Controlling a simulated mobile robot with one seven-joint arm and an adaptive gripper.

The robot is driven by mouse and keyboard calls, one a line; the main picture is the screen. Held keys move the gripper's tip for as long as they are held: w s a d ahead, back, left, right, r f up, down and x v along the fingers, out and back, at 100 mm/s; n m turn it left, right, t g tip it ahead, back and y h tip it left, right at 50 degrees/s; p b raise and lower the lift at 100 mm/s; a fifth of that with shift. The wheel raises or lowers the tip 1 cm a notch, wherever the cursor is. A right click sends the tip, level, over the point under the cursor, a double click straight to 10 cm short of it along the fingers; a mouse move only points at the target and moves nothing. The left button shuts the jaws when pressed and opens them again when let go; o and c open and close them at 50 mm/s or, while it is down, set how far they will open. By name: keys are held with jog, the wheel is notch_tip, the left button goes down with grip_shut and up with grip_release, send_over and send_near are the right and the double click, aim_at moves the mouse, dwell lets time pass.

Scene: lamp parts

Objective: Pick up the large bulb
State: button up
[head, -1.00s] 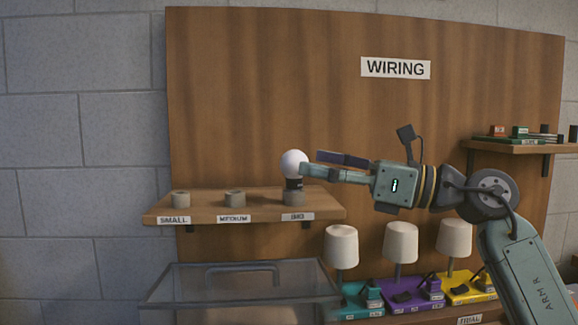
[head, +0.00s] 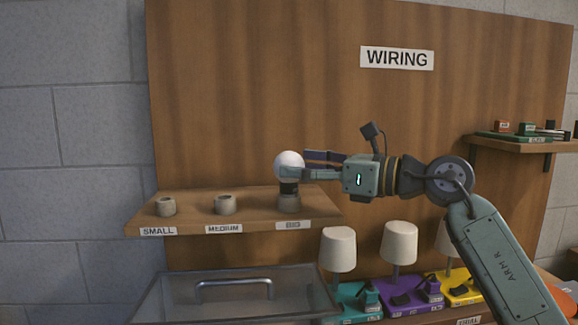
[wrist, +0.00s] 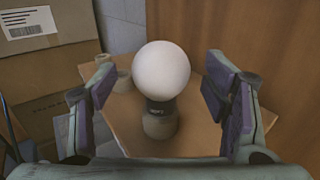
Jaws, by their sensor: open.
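The large bulb (head: 289,164) is a white globe with a dark base. It stands upright in the round holder (head: 289,203) above the "BIG" label at the right end of the shelf. My gripper (head: 303,167) is open at the bulb's height, reaching in from the right, with its fingertips at the globe in the head view. In the wrist view, the bulb (wrist: 161,71) is centred ahead, between the two purple-padded fingers (wrist: 160,100), with gaps on both sides. Whether the fingertips extend past the globe is hard to tell.
The shelf (head: 190,220) also bears empty-looking holders labelled small (head: 166,206) and medium (head: 224,204). Below are a clear lidded box (head: 235,300) and several lamps with white shades (head: 338,248). The wooden backboard (head: 250,90) rises behind the shelf.

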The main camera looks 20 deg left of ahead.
jog(key=shift+x, duration=1.25)
jog(key=shift+c, duration=0.6)
jog(key=c, duration=1)
